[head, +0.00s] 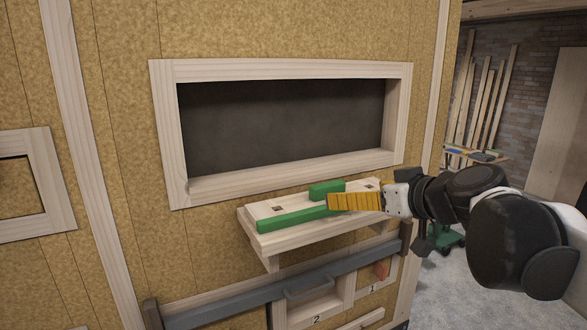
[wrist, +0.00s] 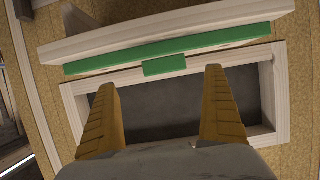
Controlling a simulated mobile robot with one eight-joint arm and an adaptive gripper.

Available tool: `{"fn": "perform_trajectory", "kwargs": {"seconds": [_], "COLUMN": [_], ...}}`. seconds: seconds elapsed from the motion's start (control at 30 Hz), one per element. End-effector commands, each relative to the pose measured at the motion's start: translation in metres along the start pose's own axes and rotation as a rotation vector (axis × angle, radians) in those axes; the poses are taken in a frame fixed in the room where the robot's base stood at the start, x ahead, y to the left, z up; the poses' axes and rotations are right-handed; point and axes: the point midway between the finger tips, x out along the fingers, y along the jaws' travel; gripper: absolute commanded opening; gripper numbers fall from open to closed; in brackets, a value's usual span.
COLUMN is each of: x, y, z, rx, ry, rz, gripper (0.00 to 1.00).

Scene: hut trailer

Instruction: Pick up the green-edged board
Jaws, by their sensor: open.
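My gripper (head: 331,202) has yellow ribbed fingers and hides the strip's right end in the head view. In the wrist view my gripper (wrist: 160,78) is open and empty, its fingertips spread either side of the block and short of the strip.
The opening's wooden frame (head: 290,68) surrounds a dark recess just behind the board. A grey rail (head: 250,297) and numbered wooden boxes (head: 320,305) lie below. A smaller frame (head: 40,185) is at left. Open floor and leaning planks show at right.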

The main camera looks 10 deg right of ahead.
Motion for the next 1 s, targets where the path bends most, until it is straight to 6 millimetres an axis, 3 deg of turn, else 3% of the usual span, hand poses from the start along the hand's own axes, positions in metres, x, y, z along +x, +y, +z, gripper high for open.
{"fn": "perform_trajectory", "kwargs": {"seconds": [0.07, 0.3, 0.57, 0.8, 1.0], "x": [0.002, 0.041, 0.064, 0.1, 0.107], "y": [0.002, 0.002, 0.001, -0.001, -0.001], "z": [-0.009, -0.009, -0.012, -0.018, -0.016], "rx": [-0.003, -0.004, -0.004, -0.004, -0.003], "ry": [0.007, 0.009, 0.008, 0.008, 0.008], "rz": [0.002, 0.0, 0.0, 0.002, 0.003], "gripper": [1.0, 1.0, 1.0, 1.0, 1.0]}}
